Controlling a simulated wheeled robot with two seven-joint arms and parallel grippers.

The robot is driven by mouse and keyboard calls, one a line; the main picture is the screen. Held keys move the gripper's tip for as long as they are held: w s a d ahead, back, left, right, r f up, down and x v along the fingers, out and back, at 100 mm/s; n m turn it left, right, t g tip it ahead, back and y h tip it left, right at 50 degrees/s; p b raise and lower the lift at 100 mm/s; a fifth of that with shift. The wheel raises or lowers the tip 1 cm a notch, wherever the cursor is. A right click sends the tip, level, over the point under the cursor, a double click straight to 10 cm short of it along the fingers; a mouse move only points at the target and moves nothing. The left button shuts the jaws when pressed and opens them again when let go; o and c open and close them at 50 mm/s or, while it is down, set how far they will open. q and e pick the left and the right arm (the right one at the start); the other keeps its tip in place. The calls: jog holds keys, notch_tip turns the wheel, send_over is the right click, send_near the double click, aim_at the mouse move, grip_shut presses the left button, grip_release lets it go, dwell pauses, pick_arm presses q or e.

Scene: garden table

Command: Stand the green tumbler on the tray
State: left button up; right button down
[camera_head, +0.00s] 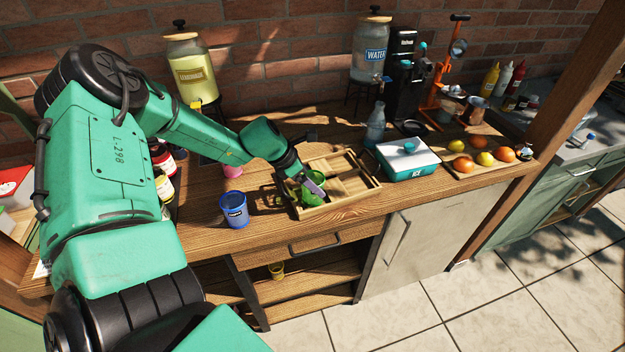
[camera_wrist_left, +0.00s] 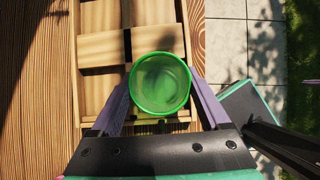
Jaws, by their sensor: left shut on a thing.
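The green tumbler (camera_head: 311,190) is upright at the left part of the wooden tray (camera_head: 344,203) in the head view. My left gripper (camera_head: 314,187) is shut on the tumbler, with its fingers on either side. In the left wrist view the tumbler (camera_wrist_left: 160,84) shows its open round rim between the two purple-grey fingers of my left gripper (camera_wrist_left: 158,100). The slatted tray (camera_wrist_left: 103,48) lies beneath it. Whether the tumbler's base touches the tray is hidden. My right gripper is not in view.
A teal and white ice box (camera_head: 407,158) stands close to the tray's right. A blue bottle (camera_head: 376,125) stands behind. The counter's front edge runs just before the tray.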

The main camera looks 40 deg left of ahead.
pick_arm(q)
jog(key=shift+f, duration=0.1)
jog(key=shift+f, duration=0.1)
jog(key=o, duration=1.5)
jog(key=shift+c, duration=0.2)
jog(key=shift+r, duration=0.3)
jog(key=shift+a+r, duration=0.1)
jog(key=shift+r, duration=0.15)
jog(key=v, duration=1.1)
jog(key=shift+s, duration=0.25)
jog(key=shift+a+r, duration=0.1)
